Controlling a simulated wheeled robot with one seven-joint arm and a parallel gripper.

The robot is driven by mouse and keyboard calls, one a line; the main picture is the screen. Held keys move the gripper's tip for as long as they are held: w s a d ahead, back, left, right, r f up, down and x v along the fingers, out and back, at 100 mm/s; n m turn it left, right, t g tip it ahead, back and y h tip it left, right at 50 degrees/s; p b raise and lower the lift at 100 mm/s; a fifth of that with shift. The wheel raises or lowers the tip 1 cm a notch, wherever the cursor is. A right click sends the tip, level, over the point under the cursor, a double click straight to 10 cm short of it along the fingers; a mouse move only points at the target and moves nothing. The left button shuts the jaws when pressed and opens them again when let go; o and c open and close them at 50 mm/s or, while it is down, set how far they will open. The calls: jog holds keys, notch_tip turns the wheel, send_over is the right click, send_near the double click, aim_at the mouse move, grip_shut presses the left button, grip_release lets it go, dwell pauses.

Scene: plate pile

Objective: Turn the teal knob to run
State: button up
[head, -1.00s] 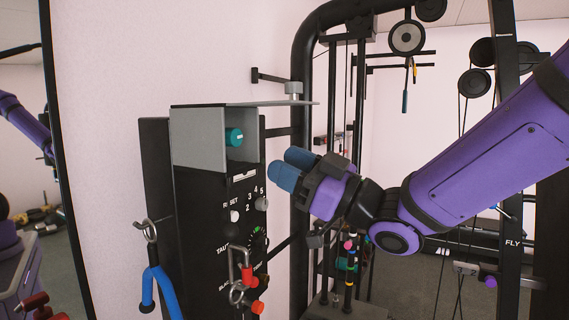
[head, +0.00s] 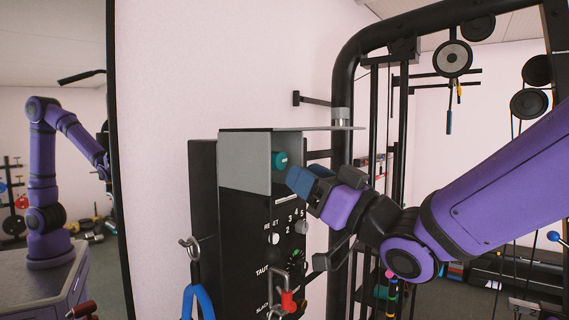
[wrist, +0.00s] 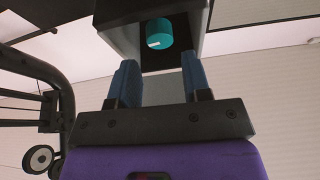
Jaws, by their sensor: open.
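The teal knob (head: 279,159) sits inside a grey hooded recess (head: 245,161) at the top of the black panel box. In the wrist view the teal knob (wrist: 159,34) shows a white mark on its lower left, ahead of my fingers and roughly midway between them. My gripper (head: 300,181) has blue fingertips and is at the open side of the hood, close to the knob. In the wrist view my gripper (wrist: 156,80) is open, with nothing between its fingers. I cannot make out any label for the knob's positions.
The panel box (head: 236,235) carries a white reset button (head: 273,239), a numbered selector (head: 301,227) and a red-handled clip (head: 288,301) below. A thin flat lid (head: 330,128) juts right above the recess. Black gym frame tubes (head: 343,85) stand behind; a mirror (head: 55,120) is at left.

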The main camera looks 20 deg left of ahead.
aim_at(282, 161)
jog(key=shift+x, duration=2.7)
jog(key=shift+c, duration=0.2)
